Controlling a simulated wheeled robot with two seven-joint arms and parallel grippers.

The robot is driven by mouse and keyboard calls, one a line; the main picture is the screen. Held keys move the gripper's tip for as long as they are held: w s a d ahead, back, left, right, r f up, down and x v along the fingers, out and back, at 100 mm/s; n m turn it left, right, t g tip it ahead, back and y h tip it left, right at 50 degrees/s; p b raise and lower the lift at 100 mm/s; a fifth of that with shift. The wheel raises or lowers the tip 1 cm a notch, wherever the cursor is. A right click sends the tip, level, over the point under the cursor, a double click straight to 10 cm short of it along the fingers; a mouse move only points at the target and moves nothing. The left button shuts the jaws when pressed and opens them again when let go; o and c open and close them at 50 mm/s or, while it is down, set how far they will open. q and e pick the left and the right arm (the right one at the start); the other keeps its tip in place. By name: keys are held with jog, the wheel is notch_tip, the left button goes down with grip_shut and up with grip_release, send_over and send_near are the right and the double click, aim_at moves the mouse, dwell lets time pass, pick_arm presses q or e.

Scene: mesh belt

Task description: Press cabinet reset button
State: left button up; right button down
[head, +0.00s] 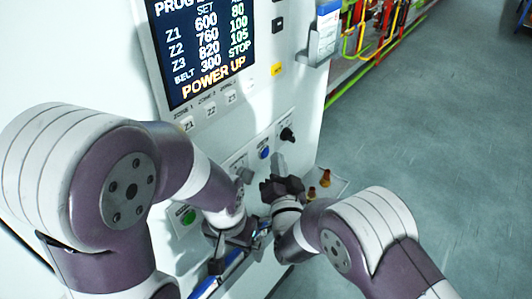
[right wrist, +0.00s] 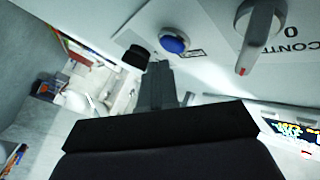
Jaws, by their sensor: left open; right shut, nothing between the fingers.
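A round blue push button (head: 264,153) sits on the white cabinet panel (head: 300,100), below the display. In the right wrist view the blue button (right wrist: 174,45) has a small label beside it, too small to read. My right gripper (head: 278,161) is shut and empty, its fingertips close to the blue button. In the right wrist view the fingers (right wrist: 160,76) point at the panel just below the button; I cannot tell whether they touch it. My left gripper (head: 217,262) is open, lower down in front of the cabinet, partly hidden by its own arm.
A black knob (head: 287,135) is beside the blue button. A grey rotary switch (right wrist: 257,30) is on its other side. A green button (head: 188,216) sits lower left. The display (head: 205,45) reads POWER UP. Open floor (head: 430,130) lies to the right.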

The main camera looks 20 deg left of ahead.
dwell(0.3)
dwell(0.5)
jog(key=shift+w+a+b, duration=0.2)
jog(key=shift+a+b, duration=0.15)
jog(key=shift+b, duration=0.1)
jog(key=shift+w+a+b, duration=0.15)
jog(key=shift+a+b, duration=0.25)
jog(key=shift+b, duration=0.05)
dwell(0.5)
jog(key=shift+d, duration=0.1)
jog(key=shift+s+d, duration=0.35)
jog(key=shift+d, duration=0.3)
